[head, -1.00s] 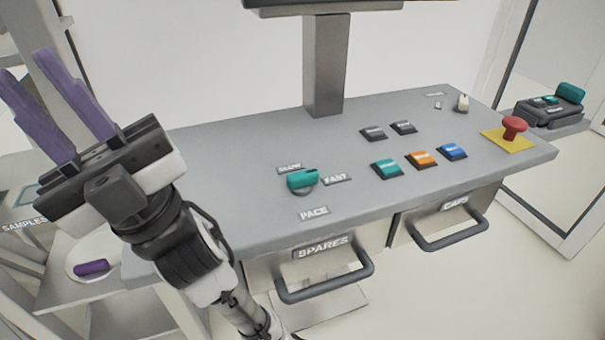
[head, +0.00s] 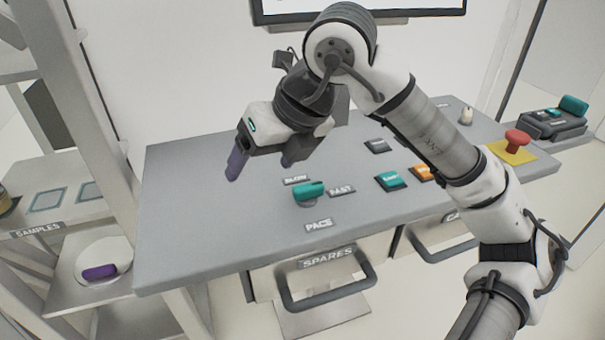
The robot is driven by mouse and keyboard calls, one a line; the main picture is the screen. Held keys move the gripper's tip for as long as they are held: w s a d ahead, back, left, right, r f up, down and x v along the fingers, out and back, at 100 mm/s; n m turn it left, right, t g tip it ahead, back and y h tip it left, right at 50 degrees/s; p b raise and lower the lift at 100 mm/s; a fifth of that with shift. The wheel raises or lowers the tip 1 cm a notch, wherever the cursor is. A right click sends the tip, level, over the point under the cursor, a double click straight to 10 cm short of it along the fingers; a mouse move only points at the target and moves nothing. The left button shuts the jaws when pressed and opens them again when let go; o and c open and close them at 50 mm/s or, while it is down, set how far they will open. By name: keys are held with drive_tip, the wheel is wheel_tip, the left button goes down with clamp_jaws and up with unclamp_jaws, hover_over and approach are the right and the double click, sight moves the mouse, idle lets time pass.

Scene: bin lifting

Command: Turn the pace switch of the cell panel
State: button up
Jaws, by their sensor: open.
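The pace switch is a teal knob (head: 309,191) on the grey cell panel (head: 190,215), between the SLOW label (head: 296,180) and the FAST label (head: 341,190). Its PACE label (head: 319,225) lies in front of it. The knob's bar lies roughly left to right, its right end towards FAST. My gripper (head: 262,165) is open and empty, with purple fingers pointing down. It hangs above the panel, behind and to the left of the knob, and does not touch it. My wrist partly hides the farther finger.
A teal button (head: 390,180) and an orange button (head: 422,172) sit right of the knob, partly beside my arm. A red mushroom button (head: 517,138) stands at the right end. The SPARES drawer handle (head: 328,295) juts out in front. A monitor (head: 420,8) stands behind.

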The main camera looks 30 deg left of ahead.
sight(309, 187)
drive_tip(key=w+d+m+t+h, duration=0.3)
drive_tip(key=w+d, duration=0.3)
drive_tip(key=w, duration=0.1)
drive_tip(key=p+x, duration=0.3)
drive_tip(key=x, duration=0.9)
drive_tip(key=shift+a+f, duration=0.2)
drive_tip(key=shift+f, duration=0.15)
drive_tip(key=c, duration=1)
